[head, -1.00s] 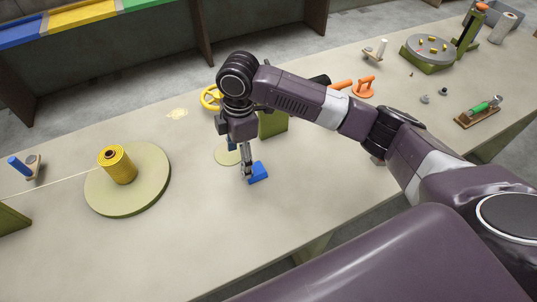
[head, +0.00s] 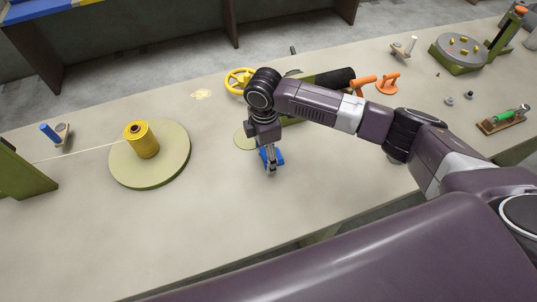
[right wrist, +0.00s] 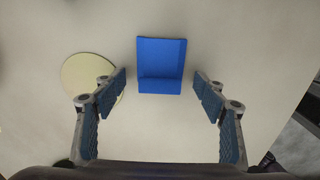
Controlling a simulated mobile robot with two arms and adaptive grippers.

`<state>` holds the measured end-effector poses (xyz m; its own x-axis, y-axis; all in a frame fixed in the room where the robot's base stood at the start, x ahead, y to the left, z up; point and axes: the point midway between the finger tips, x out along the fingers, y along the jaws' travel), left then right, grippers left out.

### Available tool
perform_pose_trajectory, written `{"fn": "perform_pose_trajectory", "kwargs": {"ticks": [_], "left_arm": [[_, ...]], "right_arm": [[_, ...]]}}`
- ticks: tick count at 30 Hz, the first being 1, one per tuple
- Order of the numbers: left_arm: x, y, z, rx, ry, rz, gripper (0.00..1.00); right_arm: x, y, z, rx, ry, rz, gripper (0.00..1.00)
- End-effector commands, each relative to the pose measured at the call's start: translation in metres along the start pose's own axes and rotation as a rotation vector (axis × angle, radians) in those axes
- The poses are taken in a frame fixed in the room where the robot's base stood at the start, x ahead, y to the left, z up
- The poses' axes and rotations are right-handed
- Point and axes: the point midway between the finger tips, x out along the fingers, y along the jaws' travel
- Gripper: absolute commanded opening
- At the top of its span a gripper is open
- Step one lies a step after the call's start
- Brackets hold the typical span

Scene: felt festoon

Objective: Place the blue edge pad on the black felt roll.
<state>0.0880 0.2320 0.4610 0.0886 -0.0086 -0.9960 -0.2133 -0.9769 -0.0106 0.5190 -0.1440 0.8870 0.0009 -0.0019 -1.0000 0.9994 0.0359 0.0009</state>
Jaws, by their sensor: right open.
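The blue edge pad (right wrist: 161,62) lies on the pale tabletop, an angled piece with a raised lip on its near side. My right gripper (right wrist: 159,80) is open, with one finger on each side of the pad and a gap on both sides. In the head view the gripper (head: 271,169) points down at the pad (head: 278,155), which it partly hides. The black felt roll (head: 336,78) lies on a green support behind my right arm, which hides part of it. My left gripper is not in view.
A pale disc (right wrist: 84,74) lies left of the pad. A yellow spool (head: 141,139) stands on a round turntable (head: 176,165) at left. A yellow handwheel (head: 238,82) and orange handles (head: 388,83) are near the roll. The front middle of the table is clear.

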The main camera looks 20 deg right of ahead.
Motion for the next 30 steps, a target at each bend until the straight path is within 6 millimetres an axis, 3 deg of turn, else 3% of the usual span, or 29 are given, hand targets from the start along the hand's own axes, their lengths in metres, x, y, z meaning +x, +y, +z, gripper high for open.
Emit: {"fn": "perform_pose_trajectory", "kwargs": {"ticks": [1, 12, 14, 23, 30], "left_arm": [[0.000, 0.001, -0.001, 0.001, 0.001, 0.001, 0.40], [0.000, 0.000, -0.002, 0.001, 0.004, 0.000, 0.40], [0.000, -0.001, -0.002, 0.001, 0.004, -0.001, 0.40], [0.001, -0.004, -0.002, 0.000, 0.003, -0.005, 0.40], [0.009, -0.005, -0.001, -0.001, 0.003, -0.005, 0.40]], "right_arm": [[0.000, 0.000, 0.000, 0.000, 0.000, 0.000, 0.64], [-0.001, 0.000, 0.000, 0.000, 0.001, 0.000, 0.24], [-0.001, 0.000, 0.000, 0.000, 0.001, 0.000, 0.20], [-0.006, 0.001, 0.000, 0.000, 0.002, 0.001, 0.20], [-0.040, 0.002, -0.001, -0.001, 0.003, 0.006, 0.20]]}}
